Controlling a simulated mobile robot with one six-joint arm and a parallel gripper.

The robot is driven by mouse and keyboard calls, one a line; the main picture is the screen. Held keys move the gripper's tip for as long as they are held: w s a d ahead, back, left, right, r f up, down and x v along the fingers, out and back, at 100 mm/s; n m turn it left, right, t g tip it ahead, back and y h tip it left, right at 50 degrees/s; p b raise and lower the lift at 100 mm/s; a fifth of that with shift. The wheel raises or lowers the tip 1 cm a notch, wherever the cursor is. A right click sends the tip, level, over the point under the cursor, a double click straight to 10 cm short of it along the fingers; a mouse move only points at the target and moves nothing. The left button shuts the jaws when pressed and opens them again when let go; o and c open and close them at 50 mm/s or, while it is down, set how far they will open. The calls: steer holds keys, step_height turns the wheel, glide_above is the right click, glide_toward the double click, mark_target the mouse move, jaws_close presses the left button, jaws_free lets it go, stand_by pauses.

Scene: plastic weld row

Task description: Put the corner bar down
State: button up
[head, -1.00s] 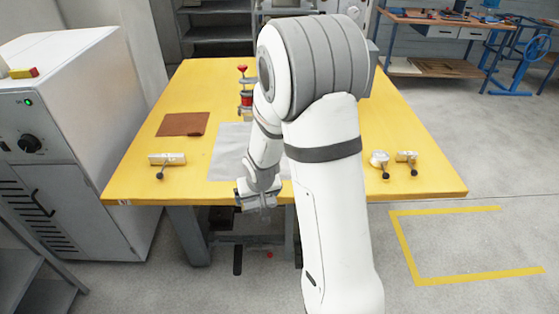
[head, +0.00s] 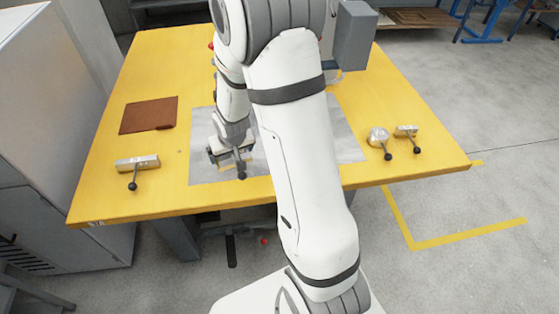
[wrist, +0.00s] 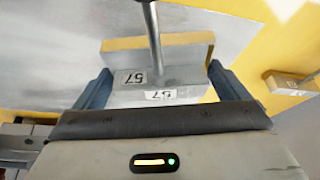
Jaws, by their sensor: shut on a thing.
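My gripper (head: 233,158) is low over the front part of a grey sheet (head: 202,172) on the yellow table. It is shut on the corner bar (wrist: 165,62), a shiny metal block with a rod handle. In the wrist view the bar lies between my blue fingers (wrist: 160,78), with two "57" labels below its rod. In the head view the bar is mostly hidden by my gripper; a dark handle knob shows at its front. I cannot tell whether the bar touches the sheet.
A similar metal bar with a knobbed handle (head: 140,163) lies to the left. Two metal pieces with handles, one round (head: 378,136) and one a block (head: 406,131), lie to the right. A brown leather piece (head: 148,114) is at the back left. The table's front edge (head: 150,215) is near.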

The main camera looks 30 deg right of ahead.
steer(key=shift+w+d, duration=0.1)
steer(key=shift+d, duration=0.1)
steer(key=s+d+r+m+h+b, duration=0.1)
steer(key=s+d+r+m+b, duration=0.15)
steer(key=d, duration=0.35)
steer(key=s+d+r+m+b, duration=0.1)
steer(key=d+b, duration=0.2)
steer(key=d, duration=0.4)
step_height(320, 180, down, 4)
steer(key=shift+s+d+f+b, duration=0.1)
steer(key=shift+d+f+b, duration=0.05)
steer(key=shift+f+b, duration=0.65)
steer(key=shift+f, duration=1.75)
steer(key=shift+r, duration=0.1)
steer(key=o, duration=0.9)
steer(key=shift+f, duration=0.25)
steer(key=shift+o, duration=0.7)
